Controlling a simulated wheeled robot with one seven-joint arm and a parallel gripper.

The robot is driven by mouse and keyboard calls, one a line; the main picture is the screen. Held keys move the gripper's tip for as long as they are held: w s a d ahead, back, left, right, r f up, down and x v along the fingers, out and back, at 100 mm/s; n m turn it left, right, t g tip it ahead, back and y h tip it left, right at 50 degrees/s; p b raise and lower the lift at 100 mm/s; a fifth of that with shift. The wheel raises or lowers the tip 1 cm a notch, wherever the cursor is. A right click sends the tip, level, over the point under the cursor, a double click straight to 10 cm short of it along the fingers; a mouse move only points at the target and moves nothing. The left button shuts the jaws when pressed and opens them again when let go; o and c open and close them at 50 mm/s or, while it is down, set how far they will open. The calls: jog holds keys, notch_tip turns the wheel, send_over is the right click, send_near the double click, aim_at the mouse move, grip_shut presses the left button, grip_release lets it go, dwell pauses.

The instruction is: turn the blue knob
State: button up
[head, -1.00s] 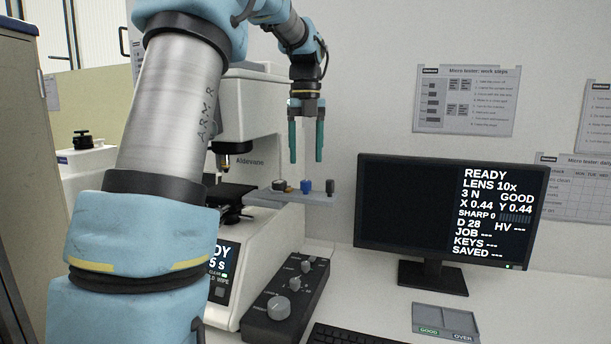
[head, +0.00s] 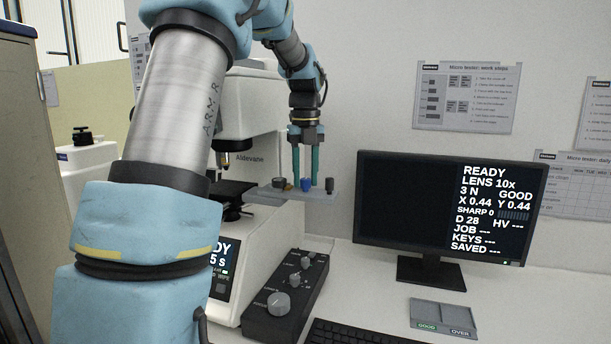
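The blue knob (head: 307,184) stands on a small grey shelf (head: 262,193) at the right side of the hardness tester, between a dark knob (head: 329,185) on the right and a dark and tan part (head: 279,184) on the left. My gripper (head: 305,183) points straight down over it. Its two green fingers reach down on the left and right of the blue knob, with their tips at knob height. The gap between them is about as wide as the knob, and the fingers look closed on it. Exact contact is too small to see.
The white tester (head: 247,135) stands behind the shelf. A dark control box (head: 262,322) with grey knobs lies below. A monitor (head: 405,210) reading READY stands to the right, with a keyboard (head: 350,334) and grey tray (head: 443,311) in front.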

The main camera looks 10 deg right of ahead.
grip_shut()
jog(key=shift+n, duration=0.4)
jog(key=n+p, duration=0.1)
jog(key=n, duration=0.3)
jog(key=shift+r+p, duration=0.1)
jog(key=shift+p, duration=0.2)
jog(key=n+p, duration=0.1)
jog(key=n, duration=0.4)
jog(key=n+p, duration=0.1)
jog(key=n, duration=0.5)
jog(key=shift+n, duration=0.3)
jog(key=n, duration=0.6)
jog(key=shift+p, duration=0.3)
jog(key=shift+n, duration=0.4)
jog(key=shift+o, duration=2.1)
grip_release()
